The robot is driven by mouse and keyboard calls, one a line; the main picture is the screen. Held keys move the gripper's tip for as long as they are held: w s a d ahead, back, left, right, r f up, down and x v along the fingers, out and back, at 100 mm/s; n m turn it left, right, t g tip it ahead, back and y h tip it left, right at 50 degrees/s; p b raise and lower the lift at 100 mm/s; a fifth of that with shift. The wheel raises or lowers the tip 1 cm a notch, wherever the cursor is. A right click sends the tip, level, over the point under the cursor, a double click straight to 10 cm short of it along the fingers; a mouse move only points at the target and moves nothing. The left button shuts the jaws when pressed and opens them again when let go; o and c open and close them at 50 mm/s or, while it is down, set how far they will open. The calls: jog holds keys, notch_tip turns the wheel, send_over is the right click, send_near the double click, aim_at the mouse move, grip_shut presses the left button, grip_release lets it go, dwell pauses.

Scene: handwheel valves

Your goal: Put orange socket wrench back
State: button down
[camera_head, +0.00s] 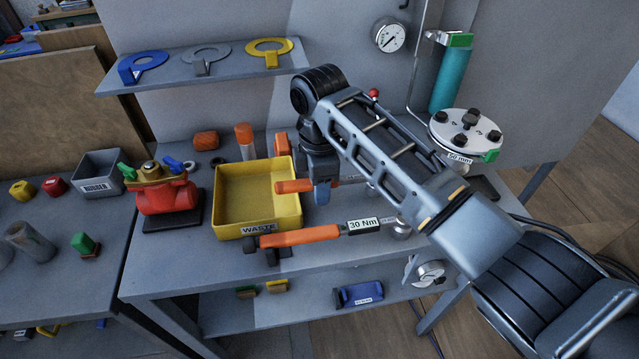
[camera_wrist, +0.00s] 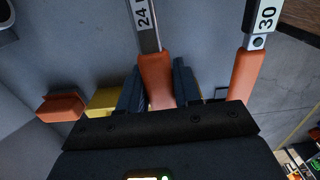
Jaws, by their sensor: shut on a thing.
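An orange-handled wrench (camera_head: 294,186) is between the fingers of my gripper (camera_head: 322,185), beside the right wall of the yellow waste bin. In the wrist view my gripper (camera_wrist: 158,90) is shut on its orange handle (camera_wrist: 157,75), and its shaft bears a label starting with 24 (camera_wrist: 143,18). A second orange-handled wrench (camera_head: 300,236), labelled 30 Nm, lies nearer the bench's front edge; it also shows in the wrist view (camera_wrist: 246,72), to the right. My arm hides part of the held wrench's far end. I cannot tell whether the held wrench touches the bench.
The yellow waste bin (camera_head: 228,220) stands left of my gripper. A flanged fitting (camera_head: 464,136) and a teal cylinder (camera_head: 454,78) stand at the right. A shelf (camera_head: 225,72) with flat rings hangs above.

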jog(key=shift+f+b, duration=0.35)
jog(key=shift+f, duration=0.5)
jog(key=c, duration=0.7)
grip_release()
jog(key=shift+o, duration=0.4)
jog(key=o, duration=0.4)
jog(key=shift+r, duration=0.15)
jog(key=shift+r+p, duration=2.05)
jog(key=shift+r, duration=0.85)
